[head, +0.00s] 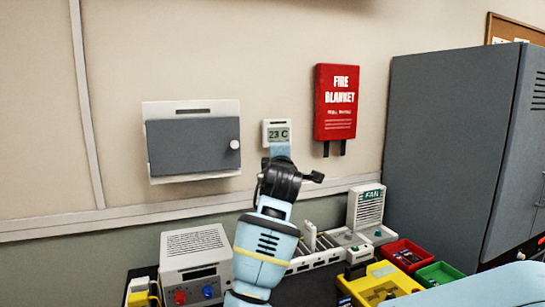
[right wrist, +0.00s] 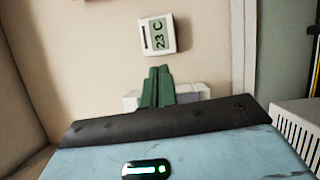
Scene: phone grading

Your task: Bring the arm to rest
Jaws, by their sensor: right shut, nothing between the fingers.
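My right arm rises from the bottom middle of the head view, its black wrist in front of the wall. Its light blue hand lies just below the white wall thermostat reading 23 C (head: 277,132). The fingers are hidden there. In the right wrist view my right gripper (right wrist: 158,72) shows two green fingers pressed together with nothing between them. They point toward the thermostat (right wrist: 157,36), with a gap in the picture between the tips and it. My left gripper is not in view.
Below stand a grey-white bench device (head: 194,258), a white slotted rack (head: 315,258), a FAN unit (head: 369,207), a yellow case (head: 365,290), a red bin (head: 405,244) and a green bin (head: 437,266). A wall box (head: 190,145), fire blanket (head: 337,100) and tall grey cabinet (head: 440,140) flank the arm.

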